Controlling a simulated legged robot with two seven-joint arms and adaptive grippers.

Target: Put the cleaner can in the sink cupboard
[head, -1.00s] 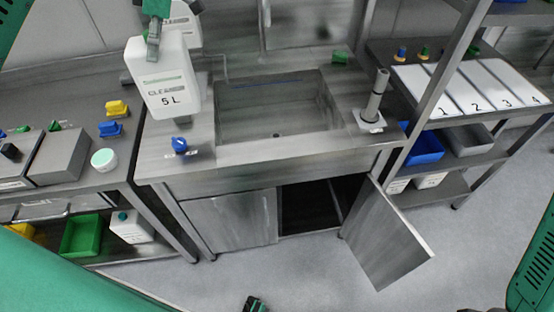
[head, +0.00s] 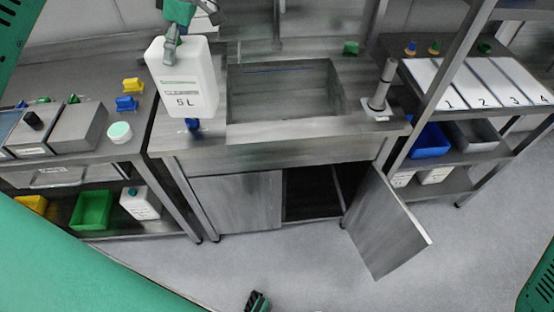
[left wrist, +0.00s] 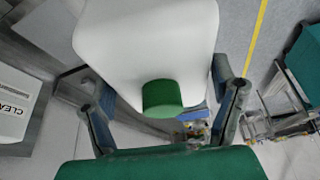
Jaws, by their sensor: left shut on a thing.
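My left gripper (head: 172,42) is shut on the top of a white 5 L cleaner can (head: 188,82). The can hangs upright, in front of the left part of the sink worktop. In the left wrist view the can (left wrist: 150,40) and its green cap (left wrist: 162,97) sit between the two fingers (left wrist: 165,112). The sink cupboard (head: 236,203) is below the sink. Its left door is closed, and its right door (head: 386,225) stands wide open, swung out to the right. The dark opening (head: 310,192) shows a shelf or divider edge.
A blue fitting (head: 193,124) is on the worktop just below the can. A tap-like post (head: 382,85) stands right of the basin (head: 285,95). Shelves flank both sides.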

